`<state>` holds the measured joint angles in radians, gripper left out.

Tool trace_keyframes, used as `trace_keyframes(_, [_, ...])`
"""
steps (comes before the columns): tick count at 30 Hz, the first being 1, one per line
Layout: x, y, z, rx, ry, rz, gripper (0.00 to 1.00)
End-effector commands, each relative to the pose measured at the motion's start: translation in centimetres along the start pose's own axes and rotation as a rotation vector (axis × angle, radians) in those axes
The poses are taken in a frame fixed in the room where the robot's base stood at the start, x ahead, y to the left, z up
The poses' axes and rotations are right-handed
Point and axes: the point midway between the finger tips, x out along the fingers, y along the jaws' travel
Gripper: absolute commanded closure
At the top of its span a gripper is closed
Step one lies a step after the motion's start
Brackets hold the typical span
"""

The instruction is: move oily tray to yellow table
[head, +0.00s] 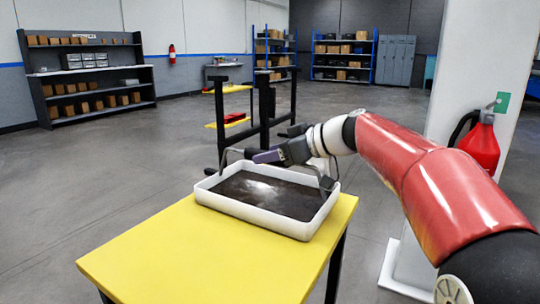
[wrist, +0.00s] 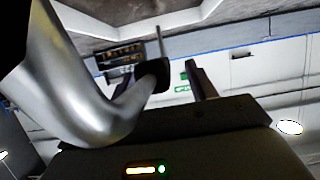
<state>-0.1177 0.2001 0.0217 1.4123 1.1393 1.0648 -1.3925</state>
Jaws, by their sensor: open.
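The oily tray (head: 310,228) is a white, shallow, rectangular tray with a dark, wet-looking bottom. It sits level on a yellow table (head: 190,262) in the head view. Grey bracket-like handles rise at its left and right ends. My gripper (head: 262,156) is above the tray's far side, between the handles, and looks empty. In the wrist view, my gripper (wrist: 178,76) shows dark fingertips with a gap between them and nothing clearly held. A large curved silver part fills the left of that view. I cannot tell whether the gripper touches the tray.
Another yellow-topped stand (head: 232,89) with dark uprights is behind the tray. A white pillar (head: 497,55) with a red extinguisher (head: 481,147) stands at right, close to my arm. Shelves (head: 85,75) line the far walls. The floor at left is open.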

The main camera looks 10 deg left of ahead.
Motion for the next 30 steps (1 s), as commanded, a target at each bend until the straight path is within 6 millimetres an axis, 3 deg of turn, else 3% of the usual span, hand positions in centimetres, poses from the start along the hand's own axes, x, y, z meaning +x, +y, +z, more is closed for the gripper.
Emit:
trace_keyframes(21, [-5.7, 0.0, 0.0, 0.000, 0.000, 0.001, 0.44])
trace_keyframes(30, [-6.1, 0.0, 0.0, 0.000, 0.000, -0.001, 0.44])
